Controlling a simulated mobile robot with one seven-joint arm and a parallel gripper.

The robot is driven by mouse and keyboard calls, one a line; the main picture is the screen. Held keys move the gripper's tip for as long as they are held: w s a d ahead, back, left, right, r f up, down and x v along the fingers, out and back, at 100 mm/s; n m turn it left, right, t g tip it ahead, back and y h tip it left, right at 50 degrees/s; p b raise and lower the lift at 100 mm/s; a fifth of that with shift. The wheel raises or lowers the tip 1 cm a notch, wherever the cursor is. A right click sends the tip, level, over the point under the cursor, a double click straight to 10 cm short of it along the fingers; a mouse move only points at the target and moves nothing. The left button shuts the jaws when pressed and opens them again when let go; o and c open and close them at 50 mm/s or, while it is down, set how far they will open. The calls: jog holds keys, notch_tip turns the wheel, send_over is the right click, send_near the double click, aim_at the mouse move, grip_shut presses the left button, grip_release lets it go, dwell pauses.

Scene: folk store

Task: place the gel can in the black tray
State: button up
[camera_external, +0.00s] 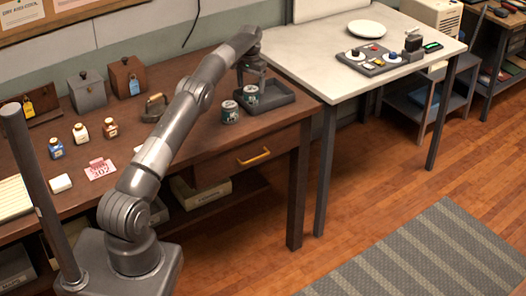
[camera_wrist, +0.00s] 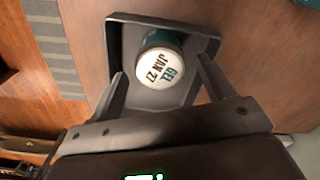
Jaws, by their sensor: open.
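In the external view this can (camera_external: 250,95) is at the left end of the tray (camera_external: 282,103). My gripper (camera_wrist: 162,74) is open, with a finger on each side of the can's lid in the wrist view and gaps between. In the external view my gripper (camera_external: 252,80) is just above the can; its fingertips are hard to make out.
A similar can (camera_external: 230,112) stands on the brown desk just left of the tray; its edge shows in the wrist view (camera_wrist: 306,2). Wooden and grey boxes, small bottles and a metal-handled object are further left. A white table (camera_external: 310,65) adjoins on the right.

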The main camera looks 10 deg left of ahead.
jog(key=shift+r, duration=0.95)
jog(key=s+a+r+n+t, duration=0.1)
jog(key=s+a+r, duration=0.4)
jog(key=r, duration=0.5)
jog(key=s+a+r+n+t, duration=0.1)
jog(key=s+a+r, duration=0.45)
jog(key=r, duration=0.35)
jog(key=s+a+r+n+t, duration=0.1)
jog(key=s+a+r, duration=0.15)
jog(key=s, duration=0.55)
jog(key=s+a+r, duration=0.2)
jog(key=s+r, duration=0.2)
jog(key=s, duration=0.5)
jog(key=s+a+f+t, duration=0.1)
jog(key=s+f, duration=0.4)
jog(key=s, duration=0.8)
jog(key=s+a+f+n+t, duration=0.1)
jog(key=s+a+f, duration=0.2)
jog(key=s, duration=1)
notch_tip(320, 180, down, 3)
jog(key=shift+s+f+n+t, duration=0.1)
jog(key=shift+s+n+t, duration=0.05)
jog(key=shift+n+t, duration=0.15)
